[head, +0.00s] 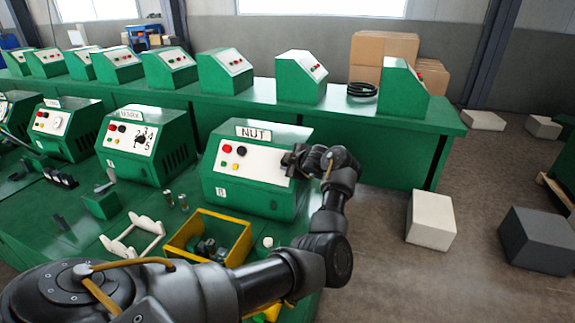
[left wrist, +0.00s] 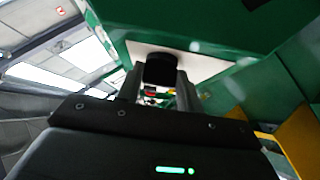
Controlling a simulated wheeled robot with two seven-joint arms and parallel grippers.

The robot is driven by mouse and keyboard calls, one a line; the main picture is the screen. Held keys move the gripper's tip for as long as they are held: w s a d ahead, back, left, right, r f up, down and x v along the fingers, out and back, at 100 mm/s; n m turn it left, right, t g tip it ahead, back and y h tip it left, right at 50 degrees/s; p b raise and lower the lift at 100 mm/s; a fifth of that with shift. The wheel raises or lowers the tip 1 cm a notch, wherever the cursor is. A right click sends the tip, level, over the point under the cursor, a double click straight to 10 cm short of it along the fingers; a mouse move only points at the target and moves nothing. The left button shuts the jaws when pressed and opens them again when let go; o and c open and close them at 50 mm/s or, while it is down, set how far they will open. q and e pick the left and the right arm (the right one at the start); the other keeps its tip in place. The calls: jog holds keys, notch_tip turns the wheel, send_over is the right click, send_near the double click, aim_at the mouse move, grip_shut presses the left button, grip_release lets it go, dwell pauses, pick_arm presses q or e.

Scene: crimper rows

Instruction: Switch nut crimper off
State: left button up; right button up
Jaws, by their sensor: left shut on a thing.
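The nut crimper (head: 246,194) is a green box labelled NUT, with a sloped white panel holding red, yellow and other small buttons. My left gripper (head: 291,160) reaches across from the bottom left and meets the right part of this panel. In the left wrist view a black knob (left wrist: 160,68) stands out in front of the white panel, between the fingers of my left gripper (left wrist: 158,88), which is shut on it. The knob's pointer direction cannot be made out. My right gripper is not in view.
A yellow bin (head: 178,246) with dark parts stands in front of the crimper, close to my arm. A similar green machine (head: 147,166) is to the left. More green machines line the back bench (head: 395,140). Grey and white blocks lie on the floor at right.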

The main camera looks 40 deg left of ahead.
pick_arm(q)
jog(key=shift+a+r+n, duration=0.1)
jog(key=shift+n, duration=0.4)
jog(key=o, duration=1)
jog(key=shift+s+d+r+b, duration=0.1)
jog(key=shift+d+r+b, duration=0.1)
jog(key=shift+d+b, duration=0.25)
jog(key=shift+r+b+v, duration=0.2)
jog(key=shift+b+v, duration=0.8)
jog(key=shift+v, duration=3.9)
jog(key=shift+a, duration=0.1)
